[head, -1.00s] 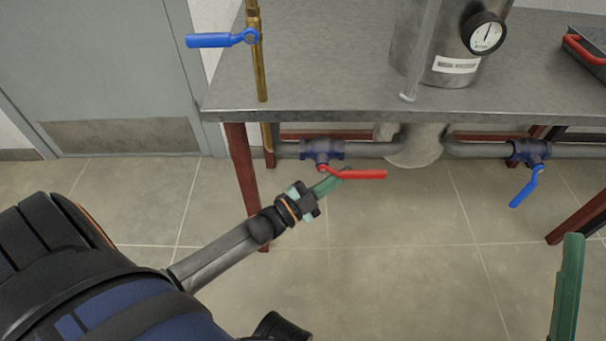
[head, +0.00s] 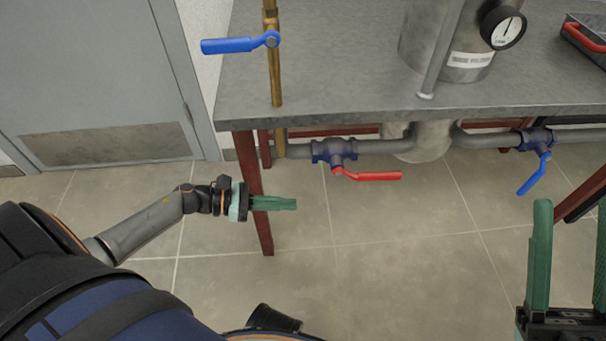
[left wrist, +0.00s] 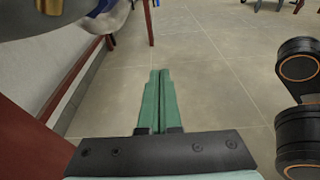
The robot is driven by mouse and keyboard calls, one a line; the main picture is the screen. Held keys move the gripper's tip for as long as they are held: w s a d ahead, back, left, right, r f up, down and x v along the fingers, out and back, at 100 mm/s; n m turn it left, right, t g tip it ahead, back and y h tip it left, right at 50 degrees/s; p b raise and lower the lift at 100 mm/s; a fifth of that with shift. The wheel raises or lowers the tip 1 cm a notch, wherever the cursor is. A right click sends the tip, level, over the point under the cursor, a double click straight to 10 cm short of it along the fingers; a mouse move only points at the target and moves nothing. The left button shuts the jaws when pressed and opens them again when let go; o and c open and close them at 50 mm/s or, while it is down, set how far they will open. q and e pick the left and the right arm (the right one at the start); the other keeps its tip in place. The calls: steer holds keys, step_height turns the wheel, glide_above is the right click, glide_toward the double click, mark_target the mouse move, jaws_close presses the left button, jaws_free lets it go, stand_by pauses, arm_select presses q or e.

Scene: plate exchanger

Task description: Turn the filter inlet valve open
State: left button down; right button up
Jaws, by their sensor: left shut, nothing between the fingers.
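A blue-bodied valve (head: 335,152) with a red lever (head: 368,176) sits on the grey pipe under the bench; its lever points right, roughly along the pipe. Another valve (head: 537,138) on the right has a blue lever (head: 533,175) slanting down-left across the pipe. No readable label shows which is the filter inlet valve. My left gripper (head: 294,204) is shut and empty, below and left of the red lever and apart from it. Its closed green fingers show in the left wrist view (left wrist: 159,76). My right gripper (head: 570,225) is open at the lower right.
A third blue lever (head: 238,45) stands across the brass pipe (head: 274,80) at the upper left. The grey bench (head: 320,90) carries a metal vessel with a gauge (head: 503,28). A red bench leg (head: 256,225) stands close to my left gripper. Open floor lies below the pipe.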

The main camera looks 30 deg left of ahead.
arm_select(q)
steer(key=r+b+x, duration=0.1)
steer(key=r+x, duration=0.1)
steer(key=x, duration=0.9)
steer(key=shift+w+d+r, duration=0.35)
steer(key=shift+d+r, duration=0.05)
steer(key=shift+d, duration=0.2)
arm_select(e)
steer(key=shift+a+f, duration=0.1)
steer(key=shift+f, duration=0.75)
steer(key=shift+r, duration=0.1)
